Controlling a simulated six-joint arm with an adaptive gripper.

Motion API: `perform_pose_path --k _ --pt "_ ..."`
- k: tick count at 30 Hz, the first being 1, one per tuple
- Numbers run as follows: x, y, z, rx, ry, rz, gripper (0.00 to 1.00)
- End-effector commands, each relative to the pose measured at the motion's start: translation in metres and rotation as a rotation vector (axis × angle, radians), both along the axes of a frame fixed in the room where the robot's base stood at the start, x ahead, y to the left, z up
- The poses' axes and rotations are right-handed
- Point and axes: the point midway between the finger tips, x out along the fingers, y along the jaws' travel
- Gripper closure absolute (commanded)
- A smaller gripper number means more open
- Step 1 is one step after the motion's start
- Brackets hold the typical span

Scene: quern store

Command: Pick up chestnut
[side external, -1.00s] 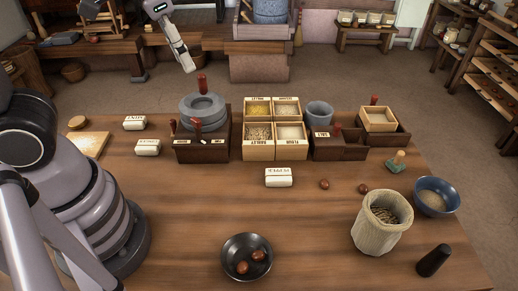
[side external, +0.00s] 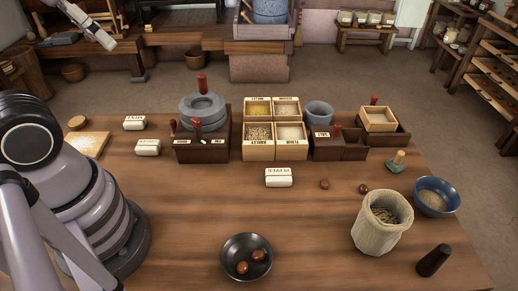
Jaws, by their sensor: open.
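One chestnut (side external: 324,184) lies on the wooden table right of the white pepper block. A second chestnut (side external: 363,188) lies a little further right, beyond the cloth sack. Two more chestnuts (side external: 258,255) sit in a dark round bowl (side external: 230,250) at the front of the table. My gripper (side external: 108,42) shows small at the upper left, raised high and far from all the chestnuts. It holds nothing that I can see, and its jaws are open, though the finger gap is hard to make out.
The white pepper block (side external: 278,177) lies mid-table. A cloth sack of grain (side external: 375,232), a blue bowl (side external: 437,196) and a black pestle-like piece (side external: 433,260) stand at the right. Labelled grain boxes (side external: 258,153) and a stone quern (side external: 202,110) stand behind.

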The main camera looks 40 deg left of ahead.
Motion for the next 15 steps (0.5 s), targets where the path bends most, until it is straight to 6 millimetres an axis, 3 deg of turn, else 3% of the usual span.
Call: perform_pose_path --k 10,13,15 --pt "0.007 -0.003 -0.001 -0.007 -0.002 -0.008 0.39" --pt "0.032 -0.013 -0.004 -0.032 -0.014 -0.033 0.39" --pt "0.060 -0.026 -0.010 -0.061 -0.031 -0.056 0.39"
